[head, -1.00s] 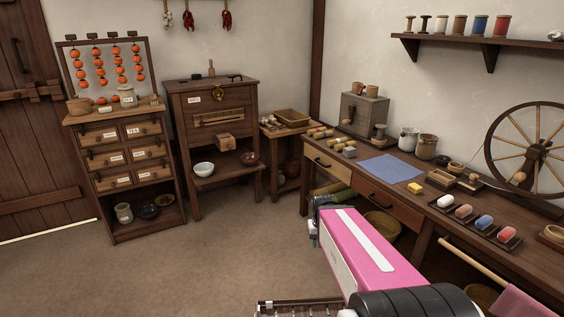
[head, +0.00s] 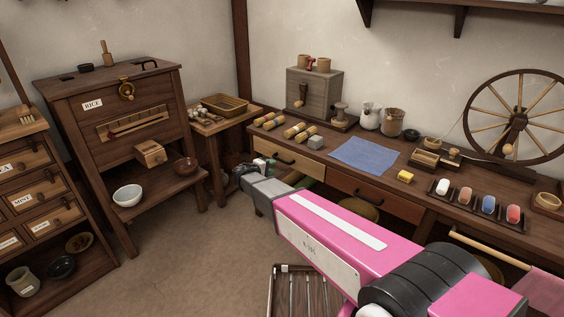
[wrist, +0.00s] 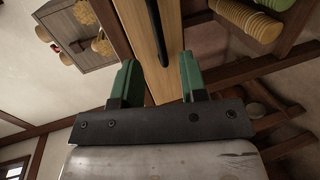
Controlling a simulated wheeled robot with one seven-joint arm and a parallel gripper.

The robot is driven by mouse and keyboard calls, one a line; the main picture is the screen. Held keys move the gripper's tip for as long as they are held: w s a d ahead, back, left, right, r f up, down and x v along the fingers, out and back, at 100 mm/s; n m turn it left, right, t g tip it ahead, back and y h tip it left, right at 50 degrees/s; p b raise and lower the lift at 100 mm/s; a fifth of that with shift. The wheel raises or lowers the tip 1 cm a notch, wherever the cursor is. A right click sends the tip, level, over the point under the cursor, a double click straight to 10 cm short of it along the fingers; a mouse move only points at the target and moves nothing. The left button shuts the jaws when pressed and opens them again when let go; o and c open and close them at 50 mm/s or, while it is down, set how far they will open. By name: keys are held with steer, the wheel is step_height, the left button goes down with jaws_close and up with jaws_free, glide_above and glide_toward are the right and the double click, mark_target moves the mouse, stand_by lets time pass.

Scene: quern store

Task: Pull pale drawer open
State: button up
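The pale drawer (head: 306,172) is in the left end of the long bench in the head view, and its front looks flush with the bench. Its dark bar handle (head: 285,161) shows on the front. My gripper (head: 264,166) is just in front of the drawer's left part, partly hidden by my own wrist. In the wrist view, the two green fingers (wrist: 158,76) are spread with a gap between them. The pale drawer front (wrist: 142,33) fills the view beyond that gap, and the dark handle (wrist: 158,40) lines up with it. I cannot tell whether the handle is between the fingertips.
A brown drawer (head: 375,196) is to the right of the pale one. A small side table (head: 218,124) and a rice cabinet (head: 122,115) stand left.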

steer(key=x, duration=0.6)
steer(key=w+a+x, duration=0.1)
steer(key=x, duration=0.3)
steer(key=shift+a+r, duration=0.1)
steer(key=shift+r, duration=0.15)
steer(key=shift+c, duration=0.3)
jaws_close()
